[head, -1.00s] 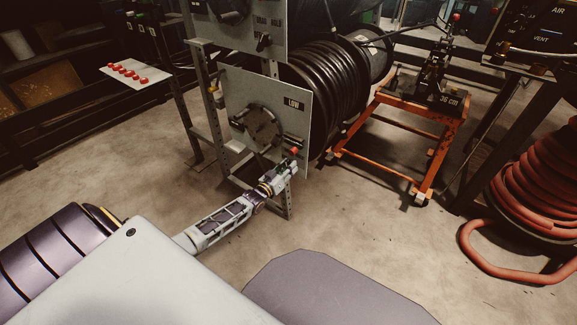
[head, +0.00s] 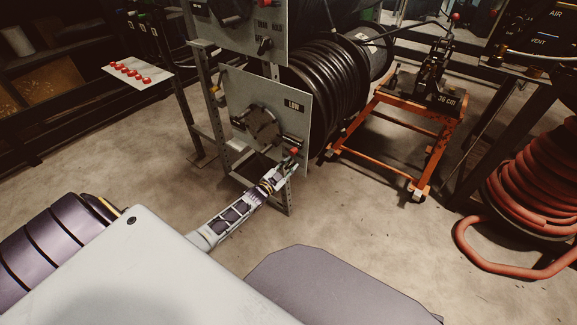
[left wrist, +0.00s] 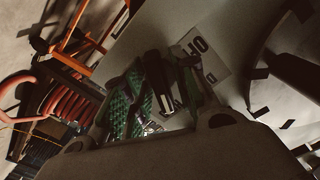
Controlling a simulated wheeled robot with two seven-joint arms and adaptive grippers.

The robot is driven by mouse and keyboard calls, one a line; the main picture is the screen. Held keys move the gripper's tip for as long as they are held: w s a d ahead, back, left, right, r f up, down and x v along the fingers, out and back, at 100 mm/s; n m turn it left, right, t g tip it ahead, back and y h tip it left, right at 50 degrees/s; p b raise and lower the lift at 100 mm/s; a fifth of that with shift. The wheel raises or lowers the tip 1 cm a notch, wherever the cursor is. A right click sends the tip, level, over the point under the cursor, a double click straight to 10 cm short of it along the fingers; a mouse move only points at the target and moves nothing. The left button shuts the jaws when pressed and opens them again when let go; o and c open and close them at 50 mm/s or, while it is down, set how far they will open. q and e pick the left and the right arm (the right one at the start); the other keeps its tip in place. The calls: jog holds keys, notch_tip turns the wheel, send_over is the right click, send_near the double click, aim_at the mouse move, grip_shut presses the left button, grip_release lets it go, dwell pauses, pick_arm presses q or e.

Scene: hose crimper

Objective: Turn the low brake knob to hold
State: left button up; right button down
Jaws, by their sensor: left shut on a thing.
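The low brake panel (head: 262,88) is a grey plate marked LOW on a metal frame, with a dark round hub (head: 264,126) in its middle. My left gripper (head: 287,169) is at the panel's lower right corner, below a small red part (head: 294,151). In the left wrist view, the black low brake knob (left wrist: 158,82) stands between the fingers, one with a green ribbed pad (left wrist: 125,106). The gripper is shut on it. A white label (left wrist: 203,52) behind it is partly hidden, so the knob's exact setting cannot be read. My right gripper is not in view.
An upper panel (head: 240,22) with its own black knob (head: 265,46) is above. A black hose reel (head: 325,84) stands behind. An orange cart (head: 407,112) and coiled red hose (head: 532,190) are to the right. Bare floor lies between.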

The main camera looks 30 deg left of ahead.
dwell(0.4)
pick_arm(q)
jog(key=o, duration=0.7)
jog(key=shift+s, duration=0.1)
jog(key=s, duration=1.1)
jog(key=shift+s+a, duration=0.4)
jog(key=shift+a, duration=0.05)
jog(key=shift+f, duration=0.1)
dwell(0.6)
